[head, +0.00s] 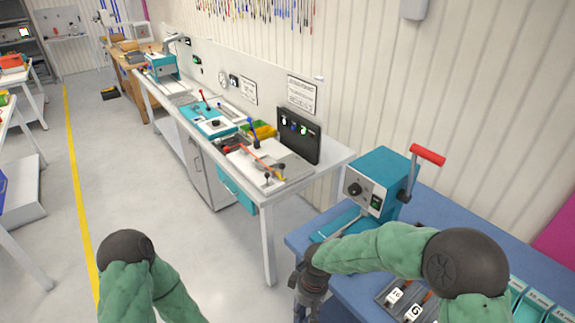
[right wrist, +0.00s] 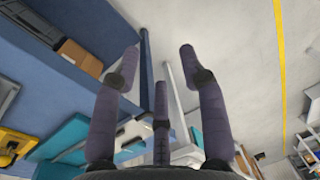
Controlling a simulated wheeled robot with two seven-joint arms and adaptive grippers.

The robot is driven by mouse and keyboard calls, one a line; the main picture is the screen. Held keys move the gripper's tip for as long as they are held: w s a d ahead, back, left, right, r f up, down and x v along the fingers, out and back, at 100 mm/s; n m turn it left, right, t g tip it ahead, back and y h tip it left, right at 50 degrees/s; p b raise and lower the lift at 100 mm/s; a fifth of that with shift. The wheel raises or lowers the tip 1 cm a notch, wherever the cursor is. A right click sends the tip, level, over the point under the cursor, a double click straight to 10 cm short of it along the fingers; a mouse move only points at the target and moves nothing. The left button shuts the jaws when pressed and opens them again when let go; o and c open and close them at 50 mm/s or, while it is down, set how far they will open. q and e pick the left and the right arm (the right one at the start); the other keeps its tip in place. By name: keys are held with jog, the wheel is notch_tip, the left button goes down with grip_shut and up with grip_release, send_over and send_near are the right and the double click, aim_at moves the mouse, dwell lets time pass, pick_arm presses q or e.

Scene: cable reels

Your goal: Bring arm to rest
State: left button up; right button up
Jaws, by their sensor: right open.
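My right arm in its green sleeve (head: 375,250) reaches left across the blue table's front left corner in the head view. My right gripper (head: 310,290) hangs at the end of it, beside the table's left edge, small and partly cut off by the frame. In the right wrist view its dark padded fingers (right wrist: 160,62) stand spread apart with nothing between them. My left arm (head: 140,285) shows only as a green sleeve with a dark joint at the lower left; its gripper is out of sight.
The blue table (head: 303,240) carries a teal machine (head: 380,183) with a red handle (head: 428,154) and a grey tray (head: 390,290) of small parts. A white workbench (head: 325,165) with tools runs along the wall. The floor (head: 215,245) at the left is open, with a yellow line.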

jog(key=s+d+f+m+y+b, duration=0.1)
jog(key=s+f+m+b, duration=0.1)
jog(key=f, duration=0.7)
jog(key=s+d+f+m+y+b, duration=0.1)
jog(key=s+d+f+m+b, duration=0.1)
jog(key=s+f, duration=0.5)
jog(key=s+d+f+m+t+b, duration=0.1)
jog(key=s+f+m+b, duration=0.3)
jog(key=f, duration=0.7)
jog(key=shift+s+d+m+y, duration=0.4)
jog(key=shift+s+m, duration=0.1)
jog(key=shift+s, duration=0.1)
jog(key=shift+d, duration=0.1)
